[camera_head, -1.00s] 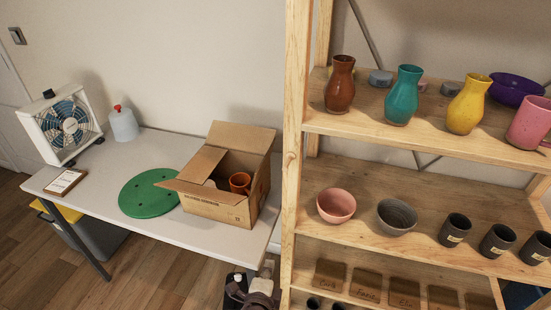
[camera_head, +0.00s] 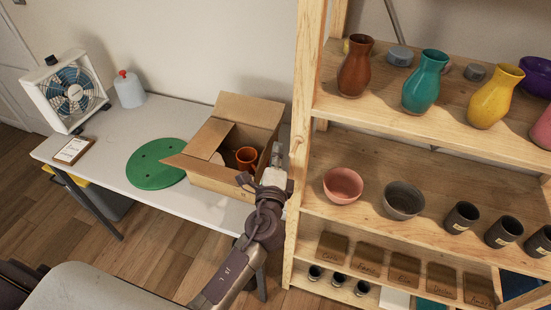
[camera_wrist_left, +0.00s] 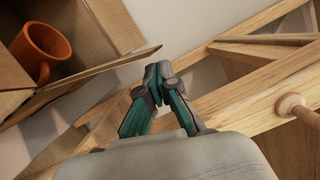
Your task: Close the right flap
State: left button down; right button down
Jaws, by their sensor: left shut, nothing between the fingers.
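The open cardboard box (camera_head: 212,178) stands on the white table with an orange mug (camera_head: 247,158) inside. A tall flap (camera_head: 252,108) stands up at its back, and another flap (camera_head: 190,162) sticks out at the front left. My left gripper (camera_head: 262,163) is at the box's right side and hides part of that edge. In the left wrist view its fingers (camera_wrist_left: 158,70) are shut and empty. There a thin cardboard flap (camera_wrist_left: 100,70) juts from the box towards the fingertips; I cannot tell whether they touch. My right gripper is not in view.
A wooden shelf (camera_head: 300,150) with vases and bowls stands close to the right of the gripper. A green disc (camera_head: 155,165), a fan (camera_head: 70,92), a jug (camera_head: 129,90) and a clipboard (camera_head: 73,150) are on the table (camera_head: 120,135) to the left.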

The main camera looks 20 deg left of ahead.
pick_arm(q)
jog(key=shift+x, duration=1.7)
jog(key=shift+a+p, duration=0.1)
jog(key=shift+p, duration=0.2)
jog(key=a+n+p, duration=0.1)
jog(key=a+r+n, duration=0.1)
jog(key=n, duration=0.1)
jog(key=shift+a+r+g+p, duration=0.1)
jog(key=shift+g+p, duration=0.25)
jog(key=shift+g, duration=0.05)
jog(key=a+f+n+g+h+p, duration=0.1)
jog(key=a+n+p, duration=0.3)
jog(key=a+n, duration=0.2)
jog(key=shift+a+f+n+g, duration=0.3)
jog(key=shift+n, duration=0.2)
jog(key=shift+w, duration=0.2)
